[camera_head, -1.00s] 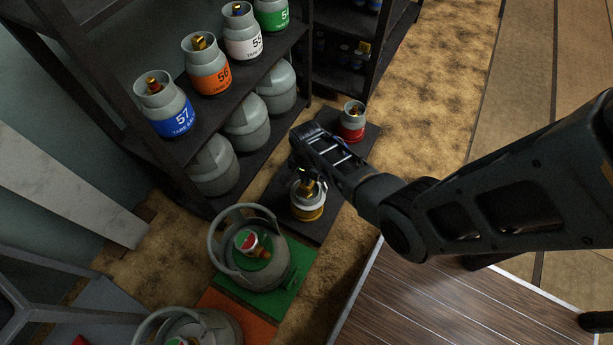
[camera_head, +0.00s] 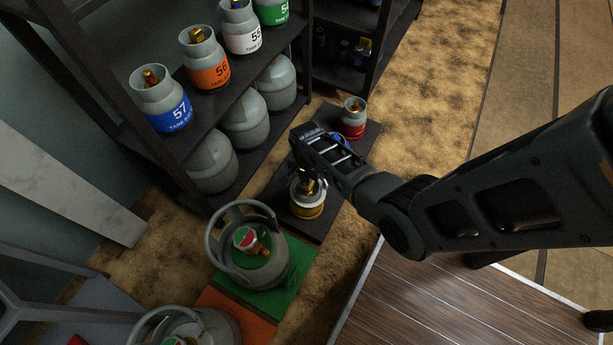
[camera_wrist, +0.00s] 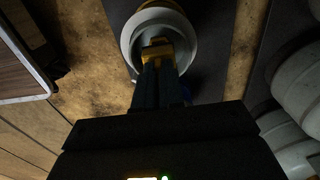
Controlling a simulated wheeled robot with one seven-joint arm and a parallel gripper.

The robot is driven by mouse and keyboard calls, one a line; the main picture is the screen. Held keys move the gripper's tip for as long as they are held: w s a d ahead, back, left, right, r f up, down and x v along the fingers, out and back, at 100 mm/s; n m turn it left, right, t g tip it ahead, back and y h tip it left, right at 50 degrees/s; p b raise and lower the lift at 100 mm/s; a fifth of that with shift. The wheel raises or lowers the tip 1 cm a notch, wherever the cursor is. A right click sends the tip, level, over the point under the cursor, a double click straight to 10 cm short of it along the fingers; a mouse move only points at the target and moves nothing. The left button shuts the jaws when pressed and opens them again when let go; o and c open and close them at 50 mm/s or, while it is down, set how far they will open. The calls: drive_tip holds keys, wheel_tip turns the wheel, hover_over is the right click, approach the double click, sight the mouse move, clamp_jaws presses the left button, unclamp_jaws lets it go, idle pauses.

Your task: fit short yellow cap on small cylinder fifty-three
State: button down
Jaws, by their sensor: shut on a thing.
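A small pale grey cylinder with a yellow band (camera_head: 307,208) stands on a dark mat beside the shelf. Its number cannot be read. It also shows at the top of the wrist view (camera_wrist: 129,45), where I look into its round collar. My gripper (camera_head: 309,180) is over this cylinder, with its fingertips (camera_wrist: 157,55) inside the collar's outline. They are shut on a small yellow-gold piece, seemingly the short yellow cap (camera_wrist: 157,42). The cylinder's valve is mostly hidden by the fingers and this piece. I cannot tell whether the piece touches the valve.
A small red-banded cylinder (camera_head: 353,119) stands behind on the dark mat (camera_head: 322,229). A larger grey cylinder (camera_head: 272,268) is in front on a green mat (camera_head: 300,262). The dark shelf (camera_head: 205,150) with several numbered cylinders is close on the left. Bare floor (camera_head: 440,90) lies right.

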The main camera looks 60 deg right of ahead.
drive_tip(key=shift+f+b, duration=0.45)
drive_tip(key=shift+f, duration=0.15)
drive_tip(key=c, duration=1.2)
unclamp_jaws()
drive_tip(key=shift+o, duration=0.2)
wheel_tip(320, 180, up, 8)
drive_tip(key=p, duration=0.3)
drive_tip(key=shift+f+p, duration=0.1)
drive_tip(key=shift+p, duration=0.3)
